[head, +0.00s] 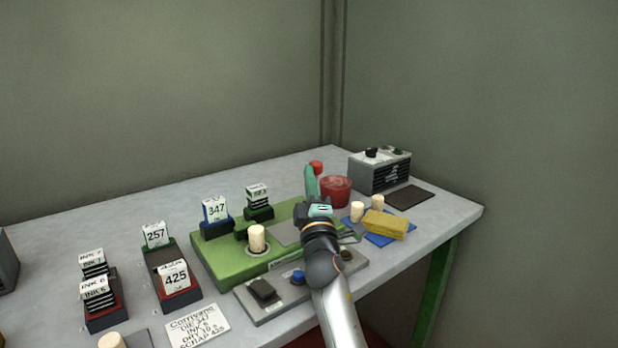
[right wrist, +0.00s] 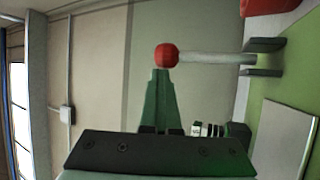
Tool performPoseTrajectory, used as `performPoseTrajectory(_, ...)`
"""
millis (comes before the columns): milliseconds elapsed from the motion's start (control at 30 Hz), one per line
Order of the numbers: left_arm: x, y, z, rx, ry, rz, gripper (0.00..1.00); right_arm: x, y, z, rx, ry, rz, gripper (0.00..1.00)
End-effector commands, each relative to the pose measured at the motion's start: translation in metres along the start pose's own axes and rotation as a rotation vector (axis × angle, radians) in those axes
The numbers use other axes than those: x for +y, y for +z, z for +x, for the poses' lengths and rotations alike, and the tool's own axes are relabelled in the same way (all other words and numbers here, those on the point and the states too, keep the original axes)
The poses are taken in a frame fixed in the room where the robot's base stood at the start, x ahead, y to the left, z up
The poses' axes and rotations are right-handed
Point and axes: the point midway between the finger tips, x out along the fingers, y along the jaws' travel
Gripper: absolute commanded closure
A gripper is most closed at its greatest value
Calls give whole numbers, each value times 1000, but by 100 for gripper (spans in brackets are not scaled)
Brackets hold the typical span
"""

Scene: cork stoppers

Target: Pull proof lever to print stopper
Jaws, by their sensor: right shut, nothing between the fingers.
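The proof lever has a red ball knob (head: 316,167); the right wrist view shows the knob (right wrist: 166,56) on a pale rod (right wrist: 210,58) running to a grey bracket (right wrist: 264,56). In the head view my gripper hides most of the rod. My right gripper (head: 310,168) is shut and empty, its green fingers pointing at the knob. In the wrist view the fingertips (right wrist: 160,72) lie right at the knob's edge; I cannot tell whether they touch. A pale cork stopper (head: 257,238) stands upright on the green press base (head: 215,262). My left gripper is out of view.
A red round container (head: 336,190) stands just right of my fingers. Two stoppers and a yellow sponge (head: 385,224) are on a blue mat (head: 376,240). A grey box (head: 380,171) stands at the back right. Die block 347 (head: 215,212) stands on the left. A button panel (head: 268,308) lies in front.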

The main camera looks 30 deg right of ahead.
Motion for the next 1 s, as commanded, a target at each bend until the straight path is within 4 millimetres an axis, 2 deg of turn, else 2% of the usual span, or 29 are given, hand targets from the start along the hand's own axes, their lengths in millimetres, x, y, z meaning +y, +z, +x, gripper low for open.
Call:
performPoseTrajectory(33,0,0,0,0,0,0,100,-2,6,0,-15,-6,-4,100)
performPoseTrajectory(1000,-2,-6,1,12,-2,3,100,1,1,0,-4,1,0,100)
